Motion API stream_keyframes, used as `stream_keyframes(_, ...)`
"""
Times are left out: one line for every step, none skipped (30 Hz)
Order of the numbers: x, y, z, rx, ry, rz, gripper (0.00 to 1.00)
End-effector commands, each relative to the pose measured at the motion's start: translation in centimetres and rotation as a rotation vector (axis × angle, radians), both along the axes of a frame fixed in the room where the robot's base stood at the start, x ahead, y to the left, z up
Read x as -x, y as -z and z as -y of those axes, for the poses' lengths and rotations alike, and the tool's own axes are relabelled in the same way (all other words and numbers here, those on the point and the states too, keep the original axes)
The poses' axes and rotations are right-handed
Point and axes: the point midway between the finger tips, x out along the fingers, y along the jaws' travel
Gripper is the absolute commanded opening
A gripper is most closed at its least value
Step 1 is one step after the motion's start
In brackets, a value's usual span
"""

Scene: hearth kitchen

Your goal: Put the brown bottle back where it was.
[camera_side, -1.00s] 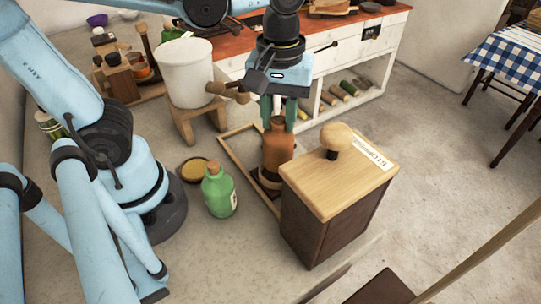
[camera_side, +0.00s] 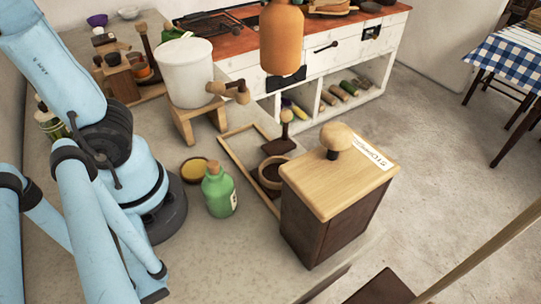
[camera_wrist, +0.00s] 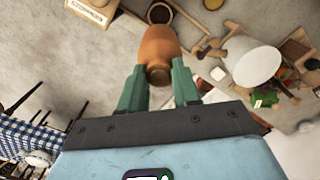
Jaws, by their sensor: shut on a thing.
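The brown bottle (camera_side: 282,40) hangs in the air at the top of the side view, its upper part cut off by the picture edge. In the wrist view, the bottle (camera_wrist: 160,42) sits between the two green fingers of my gripper (camera_wrist: 158,68), which are shut on it near its neck. My gripper is out of the side view.
A wooden-lidded box (camera_side: 322,181) stands right of the frame and hides part of it. A green bottle (camera_side: 219,195) and a yellow dish (camera_side: 194,169) stand to its left. A white tub with a tap (camera_side: 188,75) rises behind on a wooden stand.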

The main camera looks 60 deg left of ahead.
Motion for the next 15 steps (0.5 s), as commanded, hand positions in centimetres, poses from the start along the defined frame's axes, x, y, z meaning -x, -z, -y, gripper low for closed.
stream_keyframes(0.4,0.2,1.2,0.002,0.045,-0.001,0.00)
stream_keyframes(0.6,0.2,1.8,0.002,0.066,-0.001,0.00)
stream_keyframes(0.9,0.2,2.5,0.002,0.094,-0.001,0.00)
stream_keyframes(1.1,0.2,3.0,0.002,0.114,-0.001,0.00)
stream_keyframes(1.4,0.2,3.5,0.002,0.136,-0.001,0.00)
stream_keyframes(1.8,0.2,4.3,0.002,0.167,-0.001,0.00)
stream_keyframes(2.1,0.2,4.9,0.002,0.192,-0.001,0.00)
stream_keyframes(2.4,0.2,5.5,0.003,0.217,0.000,0.00)
stream_keyframes(3.0,0.3,6.3,0.003,0.253,-0.001,0.00)
stream_keyframes(3.4,0.3,7.0,0.003,0.282,-0.001,0.00)
stream_keyframes(3.9,0.3,7.7,0.003,0.312,-0.001,0.00)
stream_keyframes(4.5,0.3,8.5,0.003,0.353,-0.001,0.00)
stream_keyframes(5.1,0.3,9.2,0.003,0.384,-0.001,0.00)
stream_keyframes(5.6,0.3,9.8,0.003,0.415,-0.001,0.00)
stream_keyframes(6.4,0.3,10.6,0.003,0.456,-0.001,0.00)
